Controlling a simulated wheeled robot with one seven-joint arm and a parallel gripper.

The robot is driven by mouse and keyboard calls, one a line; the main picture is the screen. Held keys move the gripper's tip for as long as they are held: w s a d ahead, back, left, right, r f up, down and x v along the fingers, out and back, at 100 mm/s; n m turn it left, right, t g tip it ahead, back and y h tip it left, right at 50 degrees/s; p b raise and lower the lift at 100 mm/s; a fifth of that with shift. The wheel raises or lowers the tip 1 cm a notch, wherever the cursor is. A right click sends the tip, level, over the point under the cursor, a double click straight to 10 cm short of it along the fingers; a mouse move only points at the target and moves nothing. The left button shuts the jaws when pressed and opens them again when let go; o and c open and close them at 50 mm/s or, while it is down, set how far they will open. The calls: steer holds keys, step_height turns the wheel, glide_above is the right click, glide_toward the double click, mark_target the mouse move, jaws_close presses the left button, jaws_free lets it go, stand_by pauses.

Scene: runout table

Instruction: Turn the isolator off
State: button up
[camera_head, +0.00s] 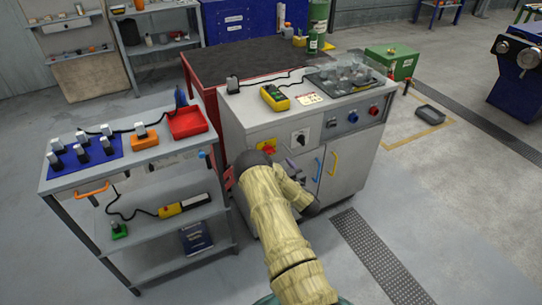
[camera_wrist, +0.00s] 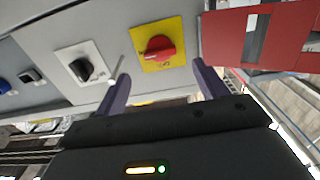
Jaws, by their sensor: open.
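The isolator is a red rotary knob on a square yellow plate (camera_wrist: 158,46) on the grey cabinet front; in the wrist view its grip lies roughly across the picture. In the head view the yellow plate (camera_head: 267,147) shows just above my wrist, partly hidden by it. My gripper (camera_wrist: 161,72) is open and empty. Its two fingers point at the panel, one on each side of the knob and apart from it. The head view hides most of my gripper behind my arm.
A black rotary switch on a white plate (camera_wrist: 83,66) sits beside the isolator. The cabinet (camera_head: 250,120) carries a yellow meter (camera_head: 274,97) on top. A red part (camera_wrist: 258,38) is close to the right finger in the wrist view. A trolley (camera_head: 165,155) stands left.

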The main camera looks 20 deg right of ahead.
steer(key=w, duration=0.7)
steer(key=shift+w+a, duration=0.15)
steer(key=shift+w, duration=0.05)
steer(key=shift+c, duration=0.2)
steer(key=c, duration=0.9)
